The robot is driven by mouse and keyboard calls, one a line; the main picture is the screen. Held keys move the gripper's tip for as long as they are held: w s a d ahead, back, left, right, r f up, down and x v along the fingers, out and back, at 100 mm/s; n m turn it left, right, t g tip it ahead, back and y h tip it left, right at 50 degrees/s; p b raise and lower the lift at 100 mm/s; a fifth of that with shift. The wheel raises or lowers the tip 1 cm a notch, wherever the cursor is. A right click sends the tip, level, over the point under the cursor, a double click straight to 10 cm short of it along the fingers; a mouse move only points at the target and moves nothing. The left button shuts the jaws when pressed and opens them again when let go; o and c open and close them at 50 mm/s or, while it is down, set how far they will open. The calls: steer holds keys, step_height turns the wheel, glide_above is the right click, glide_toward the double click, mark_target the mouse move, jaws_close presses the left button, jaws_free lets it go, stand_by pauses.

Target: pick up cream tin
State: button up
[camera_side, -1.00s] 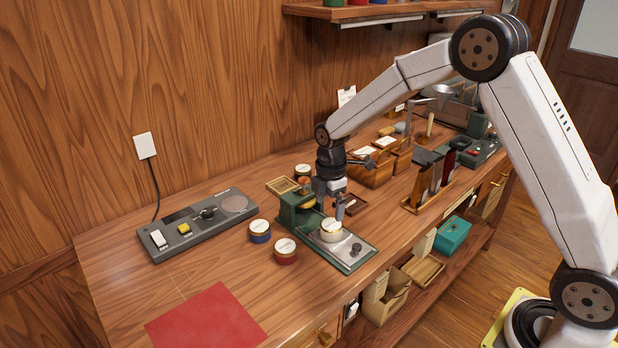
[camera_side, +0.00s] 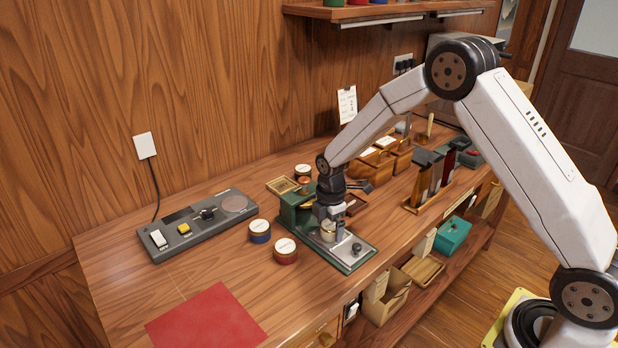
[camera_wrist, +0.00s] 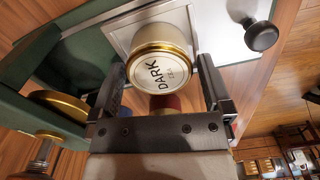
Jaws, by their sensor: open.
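The cream tin (camera_side: 328,232), with a gold band and a pale lid, stands on the metal plate of the green press. In the wrist view, the cream tin (camera_wrist: 158,68) shows the word DARK on its lid. My gripper (camera_side: 329,214) is low over the tin and hides part of it in the side view. In the wrist view, the fingers of my gripper (camera_wrist: 162,66) are open, one on each side of the lid, with gaps showing. I cannot tell how far down the tin's sides they reach.
The green press (camera_side: 292,209) rises just left of the tin. A dark knob (camera_side: 356,247) stands on the plate to its right. A red tin (camera_side: 286,252) and a blue tin (camera_side: 260,231) stand to the left. A red mat (camera_side: 206,322) lies in front, with bare table around it.

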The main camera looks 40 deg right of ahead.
steer(key=shift+f, duration=0.4)
steer(key=c, duration=1.2)
steer(key=shift+r, duration=0.15)
steer(key=shift+r, duration=0.45)
step_height(320, 180, up, 2)
steer(key=shift+s+a+r, duration=0.1)
steer(key=shift+s+r, duration=1.55)
steer(key=shift+s, duration=0.7)
steer(key=shift+s+a+r, duration=0.1)
steer(key=shift+s+r, duration=1.5)
steer(key=shift+s, duration=0.7)
steer(key=shift+s+a+r, duration=0.1)
steer(key=shift+s+r, duration=1.55)
steer(key=shift+s, duration=0.7)
